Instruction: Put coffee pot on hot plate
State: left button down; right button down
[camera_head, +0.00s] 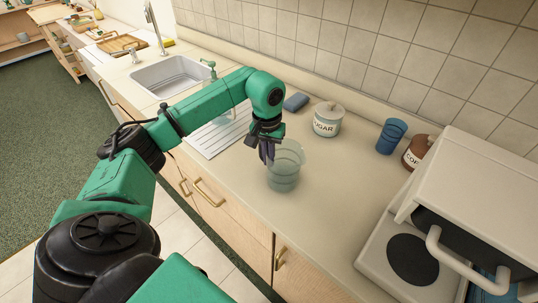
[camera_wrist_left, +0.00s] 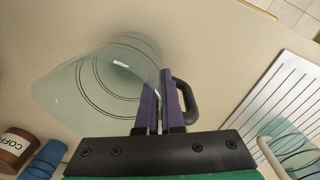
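The clear glass coffee pot (camera_head: 284,176) is upright over the counter in the middle of the head view. My left gripper (camera_head: 267,150) is at its handle side, pointing down. In the left wrist view, the purple fingers (camera_wrist_left: 160,103) are close together beside the glass body (camera_wrist_left: 85,95), with the black handle loop (camera_wrist_left: 188,100) showing just right of them. They look shut on the pot at its handle, though the contact is partly hidden. I cannot tell if the pot touches the counter. The dark round hot plate (camera_head: 413,258) is empty on the white coffee machine (camera_head: 462,190) at the right. My right gripper is not in view.
A sugar jar (camera_head: 327,124), blue cup (camera_head: 391,137) and brown coffee jar (camera_head: 414,155) stand along the wall. A blue sponge (camera_head: 296,102) lies behind the gripper. The sink (camera_head: 175,75) and white drainboard (camera_head: 215,137) are left. The counter (camera_head: 335,205) between pot and machine is clear.

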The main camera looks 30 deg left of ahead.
pick_arm(q)
jog(key=shift+w+f, duration=0.1)
jog(key=shift+f, duration=0.1)
jog(key=c, duration=1.1)
grip_release()
jog(key=shift+o, duration=0.2)
